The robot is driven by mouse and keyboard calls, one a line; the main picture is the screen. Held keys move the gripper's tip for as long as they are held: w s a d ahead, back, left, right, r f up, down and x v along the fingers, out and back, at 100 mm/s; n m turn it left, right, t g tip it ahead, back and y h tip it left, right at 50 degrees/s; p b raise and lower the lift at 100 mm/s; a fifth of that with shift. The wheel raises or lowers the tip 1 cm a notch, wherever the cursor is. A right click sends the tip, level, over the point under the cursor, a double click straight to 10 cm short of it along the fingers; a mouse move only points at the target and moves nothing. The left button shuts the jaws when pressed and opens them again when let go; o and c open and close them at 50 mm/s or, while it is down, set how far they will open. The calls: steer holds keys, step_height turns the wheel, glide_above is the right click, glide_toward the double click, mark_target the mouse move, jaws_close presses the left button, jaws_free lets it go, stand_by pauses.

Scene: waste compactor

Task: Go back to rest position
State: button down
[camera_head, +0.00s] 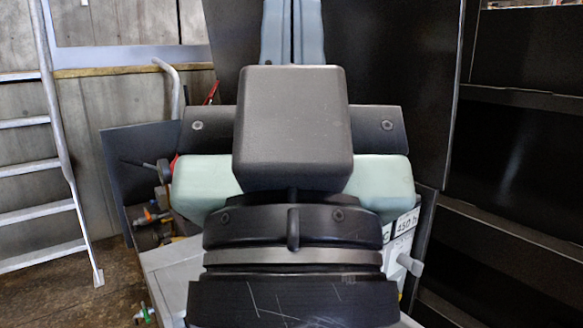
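My gripper (293,22) points away from me, up the middle of the picture. Its two pale blue fingers lie side by side with only a thin dark line between them, so it looks shut. The fingertips run up to the top edge, and nothing shows between the fingers. The pale green hand and black blocks of my wrist fill the centre and hide what is behind and below them.
A metal ladder (62,150) stands at the left against a grey panelled wall (125,110). Large dark panels (390,60) rise behind my gripper and at the right. Brown floor (60,290) is open at the lower left.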

step_height(320, 180, up, 36)
steer(key=p, duration=3.3)
steer(key=shift+w+f, duration=0.15)
steer(key=shift+f, duration=0.05)
